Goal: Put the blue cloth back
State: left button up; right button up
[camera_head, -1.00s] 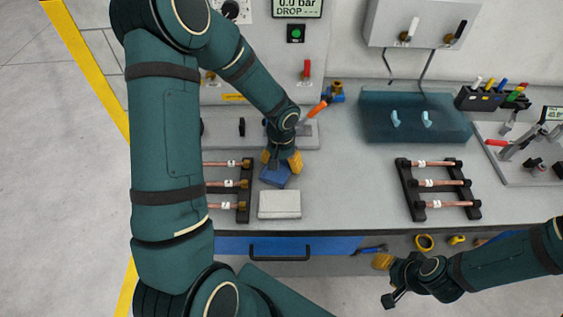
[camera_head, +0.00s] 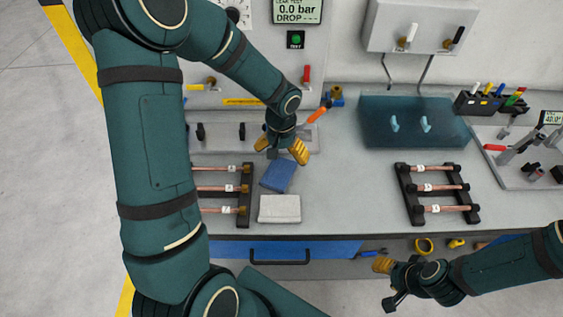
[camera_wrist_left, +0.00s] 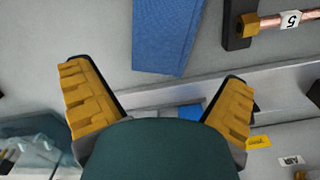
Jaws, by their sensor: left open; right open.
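The blue cloth (camera_head: 278,176) lies folded flat on the bench, slightly turned, just behind a folded white cloth (camera_head: 279,209). It also shows at the top of the left wrist view (camera_wrist_left: 167,35). My left gripper (camera_head: 283,149) is open and empty, behind the blue cloth and apart from it. In the left wrist view the yellow fingers of this gripper (camera_wrist_left: 160,95) are spread wide with nothing between them. My right gripper (camera_head: 386,282) is at the lower right, in front of the bench edge, open and holding nothing visible.
A rack of copper tubes (camera_head: 226,188) stands left of the cloths, and another rack (camera_head: 437,193) stands to the right. A blue translucent tray (camera_head: 415,119) is at the back. The bench between the white cloth and the right rack is clear.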

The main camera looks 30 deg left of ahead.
aim_at(281, 168)
pick_arm(q)
notch_tip(281, 168, up, 6)
jog(key=shift+f, duration=0.1)
dwell(0.7)
